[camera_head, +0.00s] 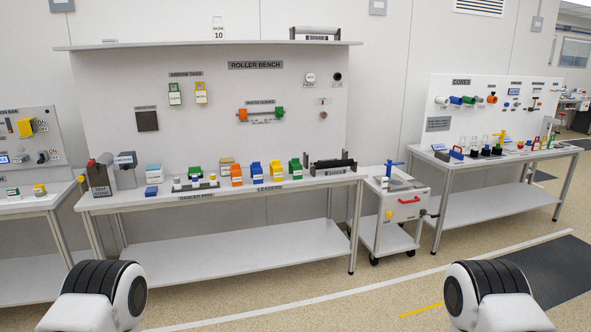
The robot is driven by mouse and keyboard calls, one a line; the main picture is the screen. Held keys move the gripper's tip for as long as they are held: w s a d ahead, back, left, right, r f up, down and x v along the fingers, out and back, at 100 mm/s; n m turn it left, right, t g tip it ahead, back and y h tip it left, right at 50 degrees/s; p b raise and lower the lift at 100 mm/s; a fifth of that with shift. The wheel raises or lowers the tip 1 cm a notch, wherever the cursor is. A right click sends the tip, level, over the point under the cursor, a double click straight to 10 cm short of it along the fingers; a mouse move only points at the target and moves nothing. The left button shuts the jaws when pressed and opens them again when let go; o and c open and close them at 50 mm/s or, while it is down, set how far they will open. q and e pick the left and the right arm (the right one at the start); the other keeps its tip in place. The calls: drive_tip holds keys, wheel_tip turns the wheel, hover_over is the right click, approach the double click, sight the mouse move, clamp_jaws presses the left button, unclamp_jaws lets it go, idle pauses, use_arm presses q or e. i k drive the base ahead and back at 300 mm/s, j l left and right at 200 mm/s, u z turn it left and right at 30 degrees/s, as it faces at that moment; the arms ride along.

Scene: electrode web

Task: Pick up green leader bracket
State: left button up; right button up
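The green leader bracket (295,169) stands on the roller bench top (225,189), at the right end of a row of coloured brackets. A yellow bracket (276,171), a blue bracket (256,170) and an orange bracket (237,176) stand to its left, above the leaders label (270,188). Another green block (195,172) sits further left, behind a small stand. Neither of my grippers is in view; only links of my two arms show at the bottom left and bottom right, well short of the bench.
A dark roller fixture (333,165) lies just right of the green bracket. Another bench (500,157) stands further right. The floor in front of the roller bench is clear.

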sight(294, 168)
drive_tip(key=i+l, duration=0.3)
drive_tip(key=i, duration=0.15)
drive_tip(key=i+l, duration=0.3)
drive_tip(key=i, duration=0.15)
drive_tip(key=i+l, duration=0.25)
drive_tip(key=i, duration=0.2)
